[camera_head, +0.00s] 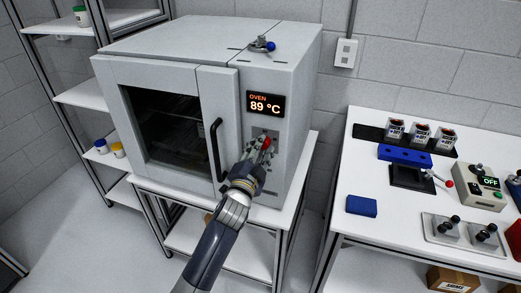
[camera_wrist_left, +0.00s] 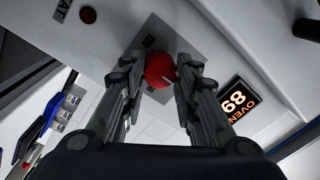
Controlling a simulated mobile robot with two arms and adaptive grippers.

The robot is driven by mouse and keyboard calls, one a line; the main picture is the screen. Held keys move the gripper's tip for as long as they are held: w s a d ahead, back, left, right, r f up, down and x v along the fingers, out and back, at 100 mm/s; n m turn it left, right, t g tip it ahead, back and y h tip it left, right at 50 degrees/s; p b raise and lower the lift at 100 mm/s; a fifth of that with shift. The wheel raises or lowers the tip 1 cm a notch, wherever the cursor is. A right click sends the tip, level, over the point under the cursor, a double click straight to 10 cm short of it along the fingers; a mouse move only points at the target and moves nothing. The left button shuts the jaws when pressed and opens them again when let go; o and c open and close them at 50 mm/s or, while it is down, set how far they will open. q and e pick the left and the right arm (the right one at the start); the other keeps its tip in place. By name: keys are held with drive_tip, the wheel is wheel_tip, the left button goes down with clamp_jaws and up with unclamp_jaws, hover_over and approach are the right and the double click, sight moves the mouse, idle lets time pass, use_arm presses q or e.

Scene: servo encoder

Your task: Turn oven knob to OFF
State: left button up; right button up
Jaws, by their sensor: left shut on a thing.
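The oven (camera_head: 210,90) is a grey box on a white stand, with its door closed. Its display (camera_head: 265,105) reads "OVEN 89 °C" and also shows in the left wrist view (camera_wrist_left: 238,101). The red oven knob (camera_wrist_left: 160,70) sits on a grey plate on the oven front, below the display. Part of the knob is hidden by the fingers. My right gripper is not in view.
The black door handle (camera_head: 216,150) stands just left of my left gripper. A blue-knobbed valve (camera_head: 268,46) is on the oven top.

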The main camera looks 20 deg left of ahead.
use_arm(q)
drive_tip(key=o, duration=1.1)
drive_tip(key=shift+a, duration=0.1)
drive_tip(key=shift+s, duration=0.1)
drive_tip(key=s, duration=1.1)
drive_tip(key=shift+s+f, duration=0.25)
drive_tip(key=shift+s, duration=0.15)
drive_tip(key=shift+f, duration=0.1)
